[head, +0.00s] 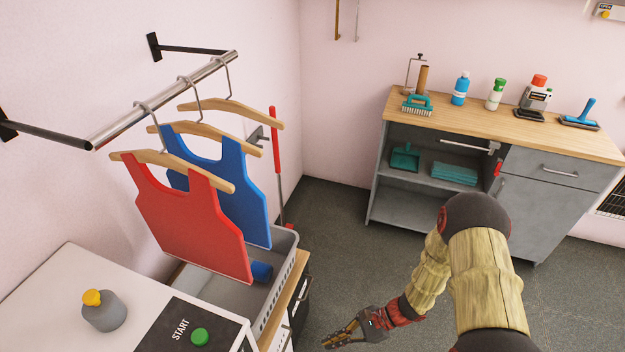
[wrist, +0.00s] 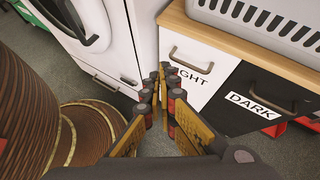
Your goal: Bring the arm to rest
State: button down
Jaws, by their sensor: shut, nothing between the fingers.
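My gripper (head: 343,338) is low at the bottom centre of the head view, over the dark floor. It is shut and empty. In the wrist view my gripper (wrist: 160,84) points toward the gap between a white washing machine (wrist: 96,40) and a low cabinet with wood top (wrist: 222,42). Whether the fingertips touch the cabinet or machine I cannot tell. My arm bends down from the right in the head view.
A grey basket (head: 285,262) sits below hanging red (head: 190,217) and blue aprons (head: 228,180). Cabinet drawers read "DARK" (wrist: 256,105) and partly hidden "LIGHT" (wrist: 190,70). A grey workbench (head: 535,205) holding bottles and brushes stands at the back right. Open floor lies between.

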jog(key=s+d+r+n+t+h, duration=0.2)
jog(key=s+d+r+n+h, duration=0.1)
jog(key=r, duration=1.2)
jog(key=s+d+r+n+t+h, duration=0.3)
jog(key=r+n, duration=0.4)
jog(key=r, duration=0.7)
jog(key=s+d+r+n+t+h, duration=0.2)
jog(key=d+r, duration=0.5)
jog(key=r, duration=0.8)
jog(key=s+n+h, duration=0.1)
jog(key=n+h, duration=0.1)
jog(key=n, duration=0.1)
jog(key=shift+r+t+h, duration=0.3)
jog(key=shift+h, duration=0.1)
